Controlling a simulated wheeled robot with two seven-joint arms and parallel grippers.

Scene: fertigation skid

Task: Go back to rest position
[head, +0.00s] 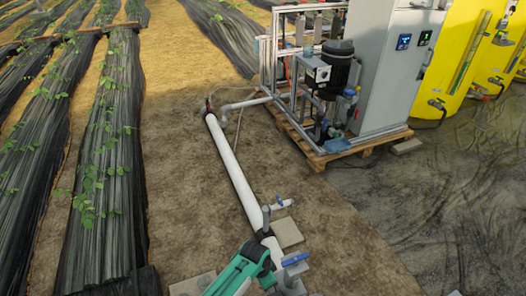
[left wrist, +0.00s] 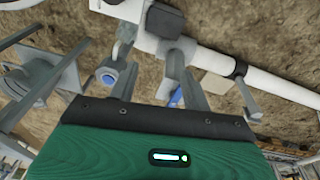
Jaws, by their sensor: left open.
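My left arm, green and black, comes in at the bottom of the head view, next to the lower end of a white pipe (head: 232,172). Its fingertips cannot be made out there. In the left wrist view my left gripper (left wrist: 155,62) shows two grey fingers spread apart, with nothing held between them. A blue valve handle (left wrist: 168,96) shows behind the fingers, and the white pipe (left wrist: 285,88) runs past them; whether they touch the valve I cannot tell. In the head view a blue-handled valve (head: 294,259) sits just right of my arm. My right gripper is in neither view.
A second blue-handled valve (head: 280,203) stands upright of the pipe's near end. A metal-framed pump skid (head: 310,85) with a grey cabinet (head: 392,75) stands on a wooden pallet (head: 330,157). Yellow tanks (head: 460,50) are behind. Bare soil (head: 180,170) lies left of the pipe, beside covered plant rows (head: 110,130).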

